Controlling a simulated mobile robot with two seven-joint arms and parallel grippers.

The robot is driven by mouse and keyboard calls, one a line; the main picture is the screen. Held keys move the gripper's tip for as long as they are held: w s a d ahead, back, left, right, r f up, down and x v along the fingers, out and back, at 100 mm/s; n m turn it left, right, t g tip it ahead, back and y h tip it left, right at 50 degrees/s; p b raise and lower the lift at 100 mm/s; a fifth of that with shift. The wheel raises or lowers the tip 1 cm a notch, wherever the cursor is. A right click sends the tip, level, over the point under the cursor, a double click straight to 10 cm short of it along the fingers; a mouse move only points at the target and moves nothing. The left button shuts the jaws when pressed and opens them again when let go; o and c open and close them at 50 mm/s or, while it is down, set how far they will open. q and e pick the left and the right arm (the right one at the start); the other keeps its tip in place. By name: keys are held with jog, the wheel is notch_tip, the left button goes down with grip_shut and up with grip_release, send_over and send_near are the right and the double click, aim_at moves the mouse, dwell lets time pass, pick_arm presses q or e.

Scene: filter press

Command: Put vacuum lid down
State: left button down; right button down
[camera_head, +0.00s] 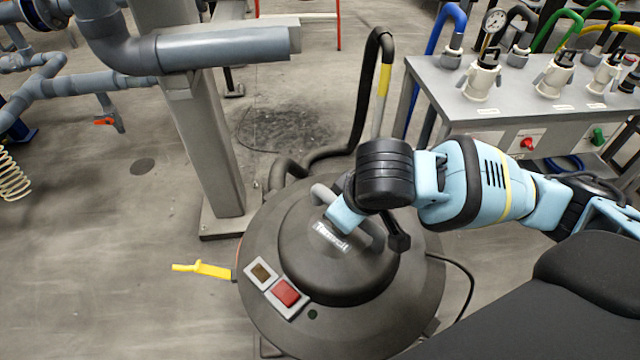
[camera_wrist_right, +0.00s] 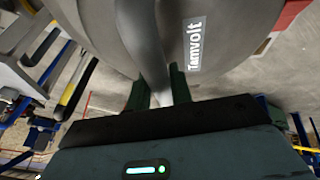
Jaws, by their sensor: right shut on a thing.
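The vacuum lid (camera_head: 335,255) is a dark grey dome with a "Tamvolt" label and a raised handle (camera_head: 322,193). It shows in the middle of the head view. My right gripper (camera_head: 343,212) comes in from the right and is shut on the handle at the top of the lid. In the right wrist view, the fingers of my right gripper (camera_wrist_right: 160,92) close on both sides of the grey handle (camera_wrist_right: 145,45). The labelled lid (camera_wrist_right: 215,35) fills the top of that view. Whether the lid touches the vacuum body beneath is hidden. My left gripper is not in view.
A black hose (camera_head: 362,110) rises behind. A grey post (camera_head: 205,140) stands left, and a metal bench (camera_head: 520,95) with valves stands right.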

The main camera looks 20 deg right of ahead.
jog(key=r+m, duration=0.1)
jog(key=r+m+h, duration=0.1)
jog(key=r, duration=0.1)
jog(key=s+r+m, duration=0.1)
jog(key=r, duration=0.1)
jog(key=shift+d+m+h, duration=0.25)
jog(key=shift+m+h, duration=0.15)
jog(key=shift+s+d+r+m+g, duration=0.15)
jog(key=shift+r+m+g, duration=0.15)
jog(key=shift+r+m, duration=0.4)
jog(key=shift+d, duration=0.1)
